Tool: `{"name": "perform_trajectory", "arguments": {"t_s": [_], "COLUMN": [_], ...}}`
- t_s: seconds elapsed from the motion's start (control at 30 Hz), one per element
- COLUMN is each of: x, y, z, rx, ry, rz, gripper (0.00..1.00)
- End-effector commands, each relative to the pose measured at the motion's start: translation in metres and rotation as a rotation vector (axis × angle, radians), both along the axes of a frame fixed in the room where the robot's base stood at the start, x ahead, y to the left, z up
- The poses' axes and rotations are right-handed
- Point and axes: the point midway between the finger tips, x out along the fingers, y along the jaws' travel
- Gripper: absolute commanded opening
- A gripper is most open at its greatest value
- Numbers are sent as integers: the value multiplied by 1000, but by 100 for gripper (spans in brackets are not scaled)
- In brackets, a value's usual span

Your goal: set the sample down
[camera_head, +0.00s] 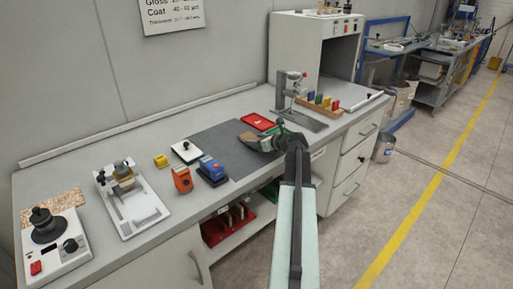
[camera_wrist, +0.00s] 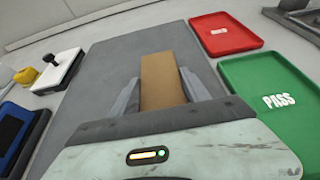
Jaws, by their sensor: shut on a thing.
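The sample is a flat brown rectangular panel (camera_wrist: 162,80). In the wrist view it lies between the two fingers of my gripper (camera_wrist: 160,95), which is shut on it, and its far end reaches beyond the fingertips over a dark grey mat (camera_wrist: 110,60). Whether the panel touches the mat or hangs just above it, I cannot tell. In the head view the panel (camera_head: 249,137) shows as a small brown patch over the mat (camera_head: 215,140), and my gripper (camera_head: 262,142) is at its right end. My arm hides part of the mat's right side.
A red tray (camera_wrist: 225,34) and a green tray marked PASS (camera_wrist: 275,85) lie right of the mat. A white stamp-like block (camera_wrist: 60,70) and a blue device (camera_wrist: 18,135) stand left. A rack of coloured blocks (camera_head: 318,104) stands farther back. Bare mat surrounds the panel.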

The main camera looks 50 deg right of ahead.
Motion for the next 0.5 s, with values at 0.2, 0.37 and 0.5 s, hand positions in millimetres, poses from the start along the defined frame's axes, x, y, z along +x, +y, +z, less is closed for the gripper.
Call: {"name": "perform_trajectory", "arguments": {"t_s": [0.2,0.37,0.5], "x": [0,0,-1], "y": [0,0,0], "z": [-4,-9,-6], "rx": [0,0,0], "ry": [0,0,0], "rz": [0,0,0], "gripper": [12,12,76]}}
